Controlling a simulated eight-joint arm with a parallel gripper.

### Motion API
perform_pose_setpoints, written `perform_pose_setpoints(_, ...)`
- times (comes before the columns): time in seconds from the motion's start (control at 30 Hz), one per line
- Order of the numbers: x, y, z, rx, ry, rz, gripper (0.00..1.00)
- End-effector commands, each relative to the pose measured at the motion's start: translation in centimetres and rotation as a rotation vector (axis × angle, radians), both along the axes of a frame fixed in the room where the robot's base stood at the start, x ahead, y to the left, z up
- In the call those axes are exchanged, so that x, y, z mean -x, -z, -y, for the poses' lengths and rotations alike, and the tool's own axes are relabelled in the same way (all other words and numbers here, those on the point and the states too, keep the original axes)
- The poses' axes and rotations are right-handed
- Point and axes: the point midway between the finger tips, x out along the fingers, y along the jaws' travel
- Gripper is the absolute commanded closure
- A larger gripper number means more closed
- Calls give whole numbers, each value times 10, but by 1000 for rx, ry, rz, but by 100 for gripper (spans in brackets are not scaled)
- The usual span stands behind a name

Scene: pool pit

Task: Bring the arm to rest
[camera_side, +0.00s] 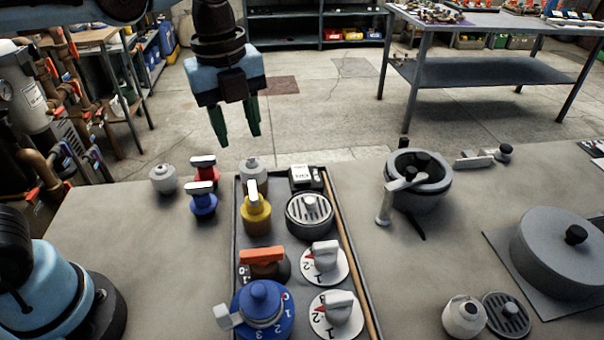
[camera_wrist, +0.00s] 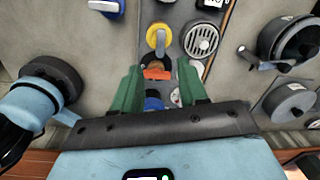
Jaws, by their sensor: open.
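My gripper (camera_side: 236,138) hangs in the air at the upper left of the side view, above and behind the far edge of the grey worktop (camera_side: 140,255). Its two green fingers point down and stand apart, with nothing between them. In the wrist view, my gripper (camera_wrist: 160,75) shows its fingers spread over the tray area, with the worktop well below. The fingers touch nothing that I can see.
Red (camera_side: 204,170) and blue valves (camera_side: 203,200) stand left. A grey pot (camera_side: 418,190) and lidded vessel (camera_side: 555,250) stand right.

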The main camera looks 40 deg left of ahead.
Motion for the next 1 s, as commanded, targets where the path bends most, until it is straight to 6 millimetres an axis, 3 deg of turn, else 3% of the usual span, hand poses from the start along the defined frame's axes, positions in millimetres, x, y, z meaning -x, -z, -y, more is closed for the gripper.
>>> perform_pose_setpoints(0.27,14,21,-32,140,-709,168,57)
perform_pose_setpoints(0.6,31,51,-65,459,-1546,309,57)
perform_pose_setpoints(0.8,36,62,-76,628,-1848,332,57)
perform_pose_setpoints(1.0,37,65,-79,684,-1938,332,57)
